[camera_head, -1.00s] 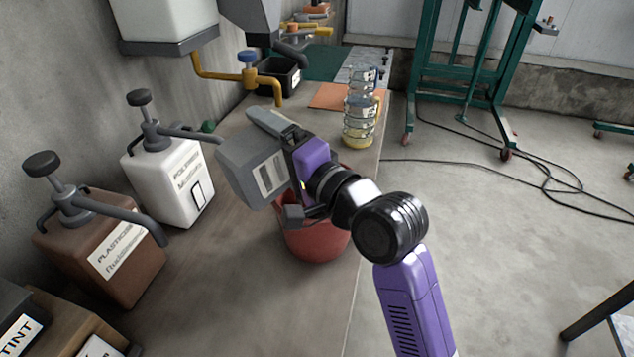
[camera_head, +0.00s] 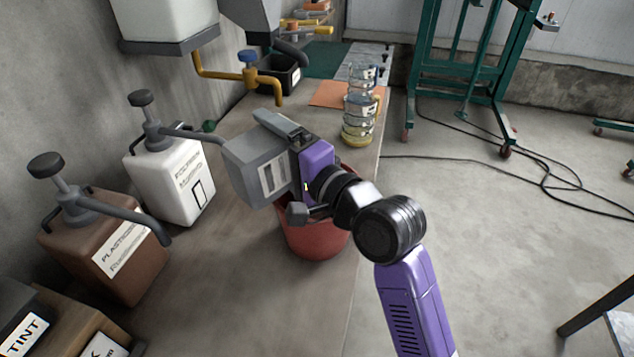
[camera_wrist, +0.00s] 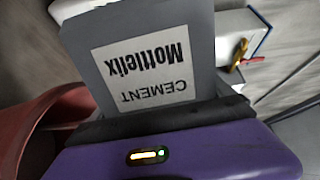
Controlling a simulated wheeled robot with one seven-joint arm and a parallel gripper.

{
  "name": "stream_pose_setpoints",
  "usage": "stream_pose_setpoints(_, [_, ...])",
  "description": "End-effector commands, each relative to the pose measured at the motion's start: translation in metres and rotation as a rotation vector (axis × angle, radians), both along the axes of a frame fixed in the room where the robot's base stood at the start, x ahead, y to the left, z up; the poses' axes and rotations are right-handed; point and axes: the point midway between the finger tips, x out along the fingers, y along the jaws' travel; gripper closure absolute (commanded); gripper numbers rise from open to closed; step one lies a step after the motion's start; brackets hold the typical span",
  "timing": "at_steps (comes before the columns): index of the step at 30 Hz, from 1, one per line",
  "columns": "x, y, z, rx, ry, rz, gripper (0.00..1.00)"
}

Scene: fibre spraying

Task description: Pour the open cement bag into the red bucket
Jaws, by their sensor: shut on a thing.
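The grey cement bag (camera_head: 245,172) is held in my gripper (camera_head: 292,172), at the upper left of the red bucket in the head view. In the wrist view the bag (camera_wrist: 200,35) fills the middle, with its "CEMENT Mottlelix" label upside down. My gripper is shut on it. The bag's opening and any cement inside are hidden. The red bucket (camera_head: 318,241) stands on the bench, partly covered by my gripper and wrist. Its red side also shows at the left of the wrist view (camera_wrist: 22,122). I cannot tell what is in the bucket.
A white jug (camera_head: 177,182) and a brown jug (camera_head: 103,258) with pumps stand left on the bench (camera_head: 225,285). Stacked clear jars (camera_head: 358,118) stand behind the bucket. A yellow tap (camera_head: 262,79) hangs beyond the bag. The bench's right edge is close to the bucket.

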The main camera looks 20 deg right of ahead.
Motion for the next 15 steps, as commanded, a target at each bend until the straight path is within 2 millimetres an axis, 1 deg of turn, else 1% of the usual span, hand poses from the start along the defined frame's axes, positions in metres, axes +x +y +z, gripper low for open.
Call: stream_pose_setpoints(15, [0.0010,-0.0032,0.0000,0.056,0.016,-0.001,0.82])
